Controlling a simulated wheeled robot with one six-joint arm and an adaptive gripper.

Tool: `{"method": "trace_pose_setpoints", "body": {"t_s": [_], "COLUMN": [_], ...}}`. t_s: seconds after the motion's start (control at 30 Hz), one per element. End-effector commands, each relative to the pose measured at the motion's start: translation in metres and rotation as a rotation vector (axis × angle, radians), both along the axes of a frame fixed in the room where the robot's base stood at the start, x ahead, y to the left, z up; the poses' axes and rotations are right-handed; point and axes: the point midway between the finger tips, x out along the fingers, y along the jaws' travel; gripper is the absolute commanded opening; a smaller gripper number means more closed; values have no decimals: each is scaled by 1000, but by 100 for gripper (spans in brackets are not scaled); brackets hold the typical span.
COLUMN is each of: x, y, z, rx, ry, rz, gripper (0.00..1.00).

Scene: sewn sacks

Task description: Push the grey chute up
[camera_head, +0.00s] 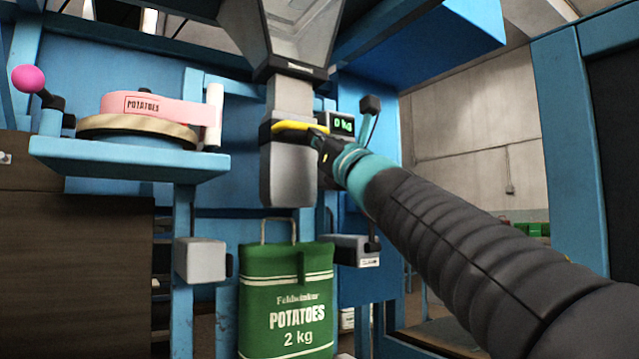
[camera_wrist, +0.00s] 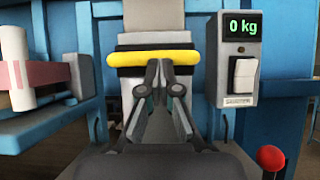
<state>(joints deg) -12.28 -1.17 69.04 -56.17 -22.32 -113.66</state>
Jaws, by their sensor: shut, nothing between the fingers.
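The grey chute (camera_head: 289,178) hangs below the hopper, a grey sleeve with a yellow bar (camera_head: 298,127) across its upper front. It also shows in the wrist view (camera_wrist: 180,85), with the yellow bar (camera_wrist: 128,59) across it. My gripper (camera_head: 322,140) is at the right end of the yellow bar in the head view. In the wrist view my gripper (camera_wrist: 162,64) is shut and empty, its fingertips at the bar's lower edge. I cannot tell whether they touch it. A green potato sack (camera_head: 287,290) hangs below the chute, whose lower end is just above the sack's top.
A scale display (camera_wrist: 243,24) reading 0 kg is right of the chute. A clamp box (camera_head: 352,249) is right of the sack. A red knob (camera_wrist: 270,158) shows lower right in the wrist view.

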Motion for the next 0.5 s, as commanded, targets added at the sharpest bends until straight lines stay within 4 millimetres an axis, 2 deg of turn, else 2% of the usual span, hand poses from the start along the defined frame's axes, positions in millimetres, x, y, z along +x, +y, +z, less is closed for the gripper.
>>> {"method": "trace_pose_setpoints", "body": {"t_s": [0.03,0.2,0.3,0.5], "x": [-4,-5,-4,-3], "y": [2,0,-1,-2], "z": [21,51,62,71], "rx": [-1,-2,-3,-2], "ry": [-2,1,1,2], "rz": [4,0,-2,-4], "gripper": [0,0,0,0]}}
